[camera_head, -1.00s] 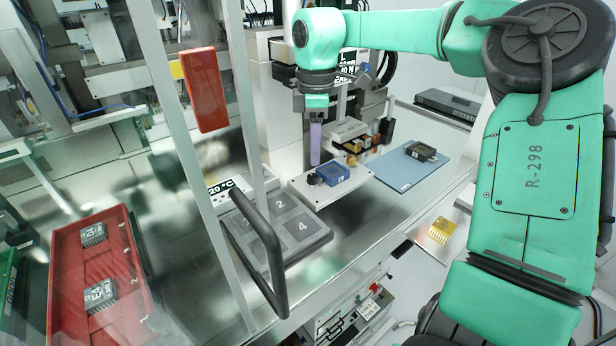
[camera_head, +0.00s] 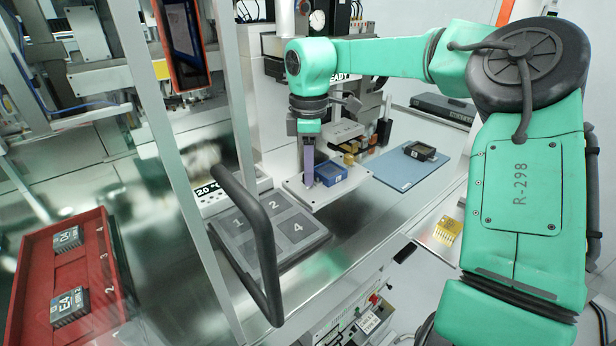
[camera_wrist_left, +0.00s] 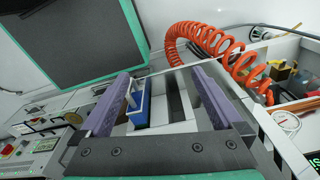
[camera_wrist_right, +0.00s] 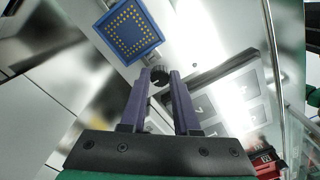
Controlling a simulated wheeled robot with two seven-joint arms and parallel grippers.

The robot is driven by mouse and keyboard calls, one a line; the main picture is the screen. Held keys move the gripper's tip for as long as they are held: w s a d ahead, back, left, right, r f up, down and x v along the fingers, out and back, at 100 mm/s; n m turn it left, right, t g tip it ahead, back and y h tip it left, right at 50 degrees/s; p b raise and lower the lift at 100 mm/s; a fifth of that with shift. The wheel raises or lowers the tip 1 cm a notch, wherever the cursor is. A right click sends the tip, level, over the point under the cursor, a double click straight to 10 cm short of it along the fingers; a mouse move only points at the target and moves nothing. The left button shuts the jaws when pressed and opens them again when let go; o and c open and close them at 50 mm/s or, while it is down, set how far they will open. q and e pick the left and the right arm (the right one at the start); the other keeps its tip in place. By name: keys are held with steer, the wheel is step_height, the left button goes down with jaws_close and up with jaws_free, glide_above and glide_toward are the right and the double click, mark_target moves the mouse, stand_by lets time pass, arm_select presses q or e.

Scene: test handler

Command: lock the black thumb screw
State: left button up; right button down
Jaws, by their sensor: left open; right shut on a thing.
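The black thumb screw (camera_wrist_right: 160,75) shows in the right wrist view between my right fingertips, beside the blue socket (camera_wrist_right: 129,32) with its gold contacts. My right gripper (camera_wrist_right: 161,80) is shut on the screw. In the head view, my right gripper (camera_head: 308,180) points down at the left side of the blue socket (camera_head: 331,173) on its pale plate (camera_head: 318,196); the fingers hide the screw there. I cannot tell how far the screw is turned. My left gripper (camera_wrist_left: 160,76) is open in the left wrist view, with nothing between its fingertips. It is not visible in the head view.
A grey numbered tray (camera_head: 265,262) and a black door handle (camera_head: 262,240) stand in front. A red tray (camera_head: 95,290) with chips lies left. A blue mat (camera_head: 405,171) bears a dark socket (camera_head: 420,151). An orange coiled hose (camera_wrist_left: 225,50) hangs near my left gripper.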

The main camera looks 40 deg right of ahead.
steer(key=shift+f+m+b, duration=0.35)
steer(key=shift+m+b, duration=0.1)
steer(key=shift+m, duration=0.45)
steer(key=shift+r+m, duration=0.15)
steer(key=shift+m, duration=0.35)
steer(key=shift+r, duration=0.15)
steer(key=shift+m, duration=0.3)
steer(key=shift+f+m+b, duration=0.25)
steer(key=shift+m+b, duration=0.35)
steer(key=shift+m, duration=0.3)
steer(key=shift+a+r+m, duration=0.1)
steer(key=shift+r+m, duration=0.1)
steer(key=shift+m, duration=0.3)
